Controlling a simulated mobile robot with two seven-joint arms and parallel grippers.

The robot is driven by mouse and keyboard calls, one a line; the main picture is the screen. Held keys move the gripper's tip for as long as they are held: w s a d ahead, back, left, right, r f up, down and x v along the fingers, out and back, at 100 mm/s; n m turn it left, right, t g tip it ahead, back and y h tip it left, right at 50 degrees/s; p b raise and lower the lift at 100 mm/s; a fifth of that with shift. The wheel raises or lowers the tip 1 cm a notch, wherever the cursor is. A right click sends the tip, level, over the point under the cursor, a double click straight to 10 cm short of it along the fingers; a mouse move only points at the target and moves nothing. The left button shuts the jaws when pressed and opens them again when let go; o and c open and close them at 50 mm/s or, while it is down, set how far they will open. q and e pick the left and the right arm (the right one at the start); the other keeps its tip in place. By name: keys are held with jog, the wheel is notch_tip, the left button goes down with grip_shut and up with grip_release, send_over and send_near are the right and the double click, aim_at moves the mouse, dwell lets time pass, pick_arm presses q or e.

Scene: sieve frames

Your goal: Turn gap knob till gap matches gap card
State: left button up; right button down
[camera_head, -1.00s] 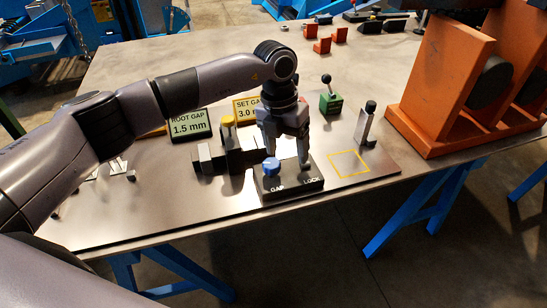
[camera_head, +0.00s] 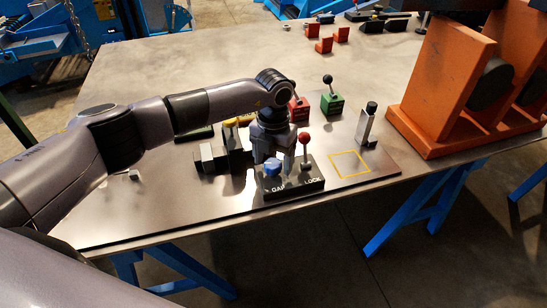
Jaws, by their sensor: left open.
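The blue gap knob (camera_head: 272,169) sits on the left of a black control box (camera_head: 292,184) marked GAP and LOCK. The lock lever (camera_head: 305,150) with its red ball stands upright on the right of that box. My left gripper (camera_head: 274,160) is open, pointing down right at the knob with its fingers around or just behind it; I cannot tell if they touch. The gap cards are mostly hidden behind my left arm; only a dark lower edge of one card (camera_head: 195,134) shows. My right gripper is not in view.
A dark fixture with a metal block (camera_head: 206,157) stands left of the box. A yellow outlined square (camera_head: 349,164) is empty on the plate. A metal post (camera_head: 367,125), a green lever box (camera_head: 332,103), a red lever box (camera_head: 299,109) and a large orange bracket (camera_head: 440,90) stand nearby.

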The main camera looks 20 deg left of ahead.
pick_arm(q)
jog(key=c, duration=1.1)
jog(key=shift+o, duration=0.2)
